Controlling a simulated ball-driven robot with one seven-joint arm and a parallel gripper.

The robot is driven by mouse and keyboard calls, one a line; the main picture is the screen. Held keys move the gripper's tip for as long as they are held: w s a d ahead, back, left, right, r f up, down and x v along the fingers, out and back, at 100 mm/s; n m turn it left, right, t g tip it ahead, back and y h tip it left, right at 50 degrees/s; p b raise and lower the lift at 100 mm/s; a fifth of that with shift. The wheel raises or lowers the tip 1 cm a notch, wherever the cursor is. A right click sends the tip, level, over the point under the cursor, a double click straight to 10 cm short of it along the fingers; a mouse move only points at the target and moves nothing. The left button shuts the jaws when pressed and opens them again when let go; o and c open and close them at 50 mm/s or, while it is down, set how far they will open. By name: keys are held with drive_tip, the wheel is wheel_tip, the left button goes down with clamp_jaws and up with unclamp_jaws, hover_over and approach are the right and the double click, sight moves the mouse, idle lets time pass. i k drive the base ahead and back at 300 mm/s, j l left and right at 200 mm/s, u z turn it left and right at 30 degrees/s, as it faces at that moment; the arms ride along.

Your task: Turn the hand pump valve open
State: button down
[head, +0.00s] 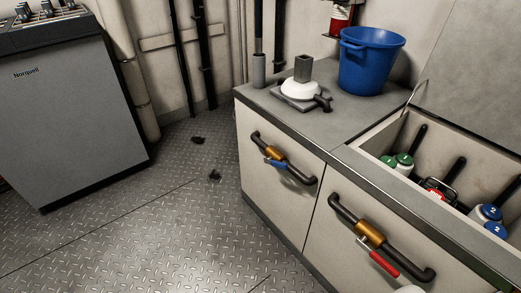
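Two pipe valves sit on the front of the cabinet. The farther valve (276,154) has a brass body on a dark bent pipe and a blue lever (276,164), which lies roughly along the pipe. The nearer valve (370,233) has a brass body on a similar pipe and a red lever (384,264), slanting down to the right below the pipe. A white domed fitting (301,89) with a grey square post and dark spout stands on the counter and looks like a pump. No label shows which valve is the hand pump's.
A blue bucket (370,62) stands on the counter (345,118) at the back. An open bin (383,131) on the right holds green, red and blue capped items. A grey Norquell unit (70,120) stands left. The metal plate floor (170,235) is mostly clear, with two small dark objects.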

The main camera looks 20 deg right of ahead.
sight(269, 161)
drive_tip(key=i+j+u, duration=0.2)
drive_tip(key=i+j, duration=0.2)
drive_tip(key=i+j+u, duration=0.2)
drive_tip(key=i+j, duration=0.15)
drive_tip(key=i, duration=0.2)
